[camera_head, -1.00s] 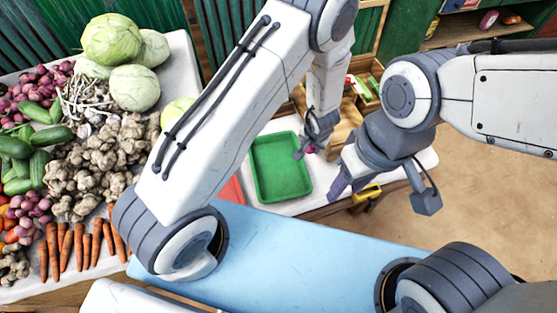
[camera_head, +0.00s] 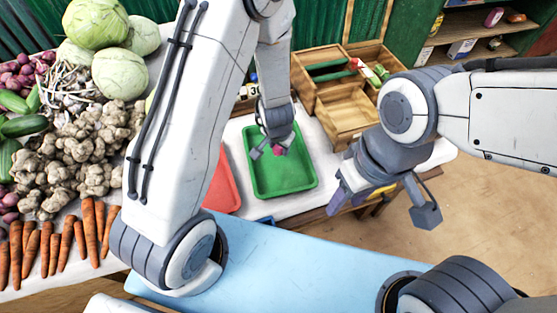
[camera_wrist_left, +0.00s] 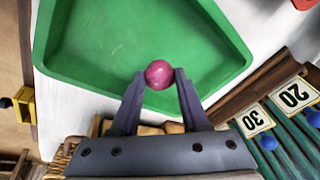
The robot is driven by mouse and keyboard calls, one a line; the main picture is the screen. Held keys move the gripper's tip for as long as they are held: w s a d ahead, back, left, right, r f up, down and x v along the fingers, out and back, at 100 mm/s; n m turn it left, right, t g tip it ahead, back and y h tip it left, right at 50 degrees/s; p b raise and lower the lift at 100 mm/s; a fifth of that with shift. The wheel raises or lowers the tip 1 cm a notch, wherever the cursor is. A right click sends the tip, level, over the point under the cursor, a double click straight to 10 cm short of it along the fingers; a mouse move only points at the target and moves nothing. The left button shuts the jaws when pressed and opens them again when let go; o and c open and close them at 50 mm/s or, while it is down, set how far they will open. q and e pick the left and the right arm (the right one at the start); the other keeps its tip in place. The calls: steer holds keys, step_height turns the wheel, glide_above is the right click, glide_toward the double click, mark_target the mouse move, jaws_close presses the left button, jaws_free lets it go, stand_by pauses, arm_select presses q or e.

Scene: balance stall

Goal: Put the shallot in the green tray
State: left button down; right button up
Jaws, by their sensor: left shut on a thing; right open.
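The shallot (camera_wrist_left: 159,74) is a round purple-pink bulb held between the fingertips of my left gripper (camera_wrist_left: 157,80) in the left wrist view. In the head view the shallot (camera_head: 278,149) shows small at the tips of my left gripper (camera_head: 269,149). The green tray (camera_head: 298,185) lies on the white table, and the shallot appears over its far part; its exact height above the tray floor is hard to tell. The tray (camera_wrist_left: 100,40) fills the upper part of the left wrist view and looks empty. My right gripper (camera_head: 385,200) is open and empty, right of the tray.
A red tray (camera_head: 222,188) lies left of the green one. Wooden crates (camera_head: 342,110) stand behind it at the right. Vegetables, including cabbages (camera_head: 120,72), ginger (camera_head: 95,145) and carrots (camera_head: 60,245), cover the left table. A blue surface (camera_head: 290,265) lies in front.

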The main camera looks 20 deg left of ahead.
mark_target(279, 155)
arm_select(q)
steer(key=shift+f+b, duration=1.6)
steer(key=shift+f, duration=0.65)
steer(key=shift+c, duration=2)
jaws_free()
steer(key=shift+r, duration=0.1)
steer(key=a+p+v, duration=0.1)
steer(key=p+v, duration=0.7)
steer(key=v, duration=0.4)
steer(key=s+d+r+m+g+h, duration=0.1)
steer(key=s+d+r+m+h, duration=0.15)
steer(key=s+d+r, duration=0.65)
steer(key=s+r+m+g, duration=0.1)
steer(key=s+r+g, duration=0.1)
steer(key=s+r, duration=0.7)
steer(key=shift+s+a+r+y, duration=0.3)
steer(key=shift+s+r+y, duration=0.15)
steer(key=shift+s, duration=0.15)
